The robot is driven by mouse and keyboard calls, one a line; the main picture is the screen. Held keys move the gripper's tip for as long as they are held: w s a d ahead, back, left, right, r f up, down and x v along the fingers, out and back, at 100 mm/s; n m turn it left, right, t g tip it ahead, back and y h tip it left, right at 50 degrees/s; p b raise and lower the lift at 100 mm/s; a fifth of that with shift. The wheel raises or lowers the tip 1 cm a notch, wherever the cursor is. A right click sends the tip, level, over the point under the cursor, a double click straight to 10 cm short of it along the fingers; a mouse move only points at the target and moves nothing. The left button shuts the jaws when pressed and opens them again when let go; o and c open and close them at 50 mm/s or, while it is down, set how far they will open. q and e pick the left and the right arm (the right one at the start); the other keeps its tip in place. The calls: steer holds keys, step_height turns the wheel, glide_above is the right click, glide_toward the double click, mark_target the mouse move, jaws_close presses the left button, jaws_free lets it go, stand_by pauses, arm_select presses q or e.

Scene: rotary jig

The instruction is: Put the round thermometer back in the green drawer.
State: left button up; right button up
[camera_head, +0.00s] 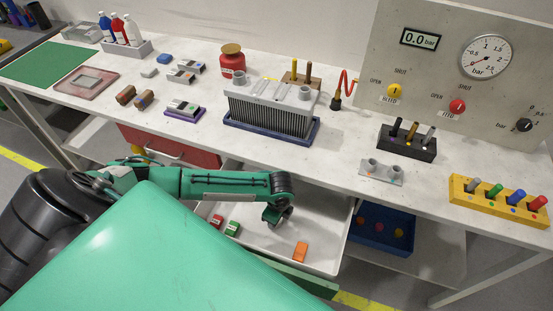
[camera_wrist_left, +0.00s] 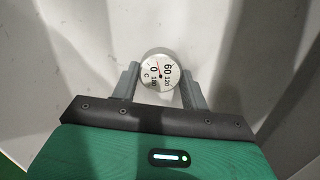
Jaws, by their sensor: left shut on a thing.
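In the head view my left gripper (camera_head: 278,214) hangs over the open drawer with the green front (camera_head: 306,284); the thermometer cannot be made out clearly there. The drawer's pale inside holds an orange block (camera_head: 300,252), a green block (camera_head: 232,228) and a red block (camera_head: 216,221). My right gripper is not in view.
The worktop edge runs above the drawer. A red drawer (camera_head: 180,150) is at the left and a blue bin (camera_head: 382,232) at the right. A finned block (camera_head: 268,113) stands on the worktop. The drawer floor has bare room around the orange block.

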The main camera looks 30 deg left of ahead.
arm_select(q)
steer(key=o, duration=1.1)
steer(key=shift+f, duration=0.1)
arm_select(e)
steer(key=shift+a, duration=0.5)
arm_select(q)
steer(key=shift+r, duration=0.45)
steer(key=r, duration=0.7)
steer(key=d+r, duration=0.1)
steer(key=r, duration=0.3)
steer(key=shift+r, duration=0.2)
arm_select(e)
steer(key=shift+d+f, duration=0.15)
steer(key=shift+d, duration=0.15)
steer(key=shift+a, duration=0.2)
arm_select(q)
steer(key=shift+s, duration=0.1)
